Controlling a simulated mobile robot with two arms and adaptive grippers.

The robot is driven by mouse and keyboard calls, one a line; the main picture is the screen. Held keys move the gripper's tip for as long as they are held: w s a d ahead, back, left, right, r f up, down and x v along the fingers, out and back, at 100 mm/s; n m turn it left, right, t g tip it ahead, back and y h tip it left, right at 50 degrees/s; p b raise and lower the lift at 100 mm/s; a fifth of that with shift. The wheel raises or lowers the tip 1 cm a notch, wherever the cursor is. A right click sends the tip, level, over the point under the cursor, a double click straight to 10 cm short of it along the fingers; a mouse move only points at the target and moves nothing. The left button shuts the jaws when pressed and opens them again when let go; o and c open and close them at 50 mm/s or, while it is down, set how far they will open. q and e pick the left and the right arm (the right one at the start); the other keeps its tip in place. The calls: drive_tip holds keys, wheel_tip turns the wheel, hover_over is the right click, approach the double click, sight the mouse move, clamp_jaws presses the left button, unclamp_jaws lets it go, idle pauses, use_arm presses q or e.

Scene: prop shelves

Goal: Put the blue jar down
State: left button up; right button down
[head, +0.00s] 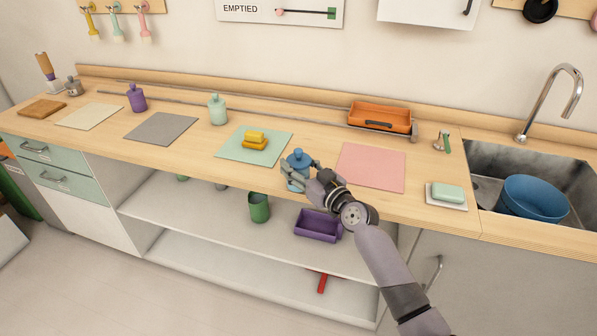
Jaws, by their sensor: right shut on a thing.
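The blue jar (298,159) with its knobbed lid shows upright near the front edge of the counter, between the pale green mat and the pink mat. My right gripper (296,180) is shut on it, and the fingers hide much of its lower body. I cannot tell whether its base touches the wood. My left gripper is not in view.
The pale green mat (228,147) holds yellow blocks (254,141). The pink mat (371,167), grey mat (160,128) and cream mat (90,116) are bare. A purple jar (137,98), mint jar (217,109) and orange tray (381,117) stand behind. A sink (480,160) is right.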

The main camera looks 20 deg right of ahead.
drive_tip(key=shift+f, duration=0.5)
drive_tip(key=shift+f+b, duration=0.2)
drive_tip(key=shift+b, duration=0.1)
drive_tip(key=c, duration=0.8)
unclamp_jaws()
drive_tip(key=shift+p, duration=0.35)
drive_tip(key=b+v, duration=0.2)
drive_tip(key=v, duration=1.5)
drive_tip(key=shift+s+d+b, duration=0.15)
drive_tip(key=shift+d+b, duration=0.05)
drive_tip(key=shift+b, duration=0.2)
